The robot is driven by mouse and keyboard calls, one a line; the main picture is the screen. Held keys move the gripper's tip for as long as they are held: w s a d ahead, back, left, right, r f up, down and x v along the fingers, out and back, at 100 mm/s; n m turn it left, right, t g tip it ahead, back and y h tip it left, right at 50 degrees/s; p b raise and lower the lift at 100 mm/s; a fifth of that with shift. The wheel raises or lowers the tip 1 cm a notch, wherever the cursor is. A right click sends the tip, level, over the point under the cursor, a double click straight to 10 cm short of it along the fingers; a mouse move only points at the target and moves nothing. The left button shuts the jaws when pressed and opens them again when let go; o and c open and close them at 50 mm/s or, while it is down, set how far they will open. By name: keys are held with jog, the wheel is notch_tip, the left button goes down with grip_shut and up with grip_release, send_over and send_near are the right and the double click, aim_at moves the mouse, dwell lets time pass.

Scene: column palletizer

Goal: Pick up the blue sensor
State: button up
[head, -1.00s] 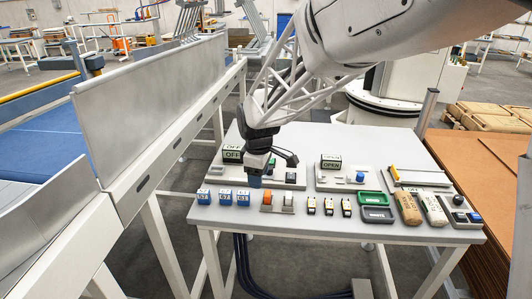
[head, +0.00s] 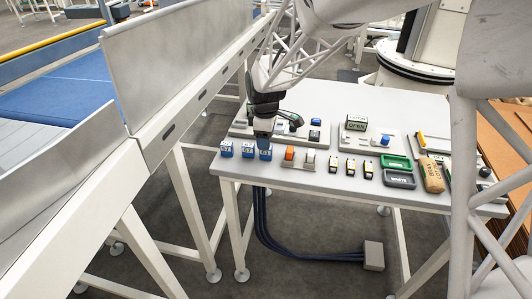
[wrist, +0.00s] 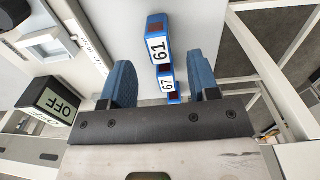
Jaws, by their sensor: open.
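Three blue blocks with white number labels stand in a row at the table's front left edge. In the head view they are the left block (head: 226,148), the middle block (head: 247,150) and the right block (head: 265,153). My gripper (head: 263,138) is over the right block, pointing down. Its two blue fingers (wrist: 162,82) are apart and hold nothing. Whether the fingertips reach down around the block is unclear.
An orange and grey switch plate (head: 297,157) sits right of the blocks. Behind my gripper is a panel with an OFF sign (wrist: 52,100). Green and grey trays (head: 398,170) lie further right. A conveyor side wall (head: 180,62) stands left of the table.

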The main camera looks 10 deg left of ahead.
aim_at(266, 153)
jog(key=shift+f, duration=0.45)
jog(key=shift+f, duration=0.1)
jog(key=shift+d+f, duration=0.1)
jog(key=shift+f, duration=2.4)
grip_shut()
jog(key=shift+r, duration=0.1)
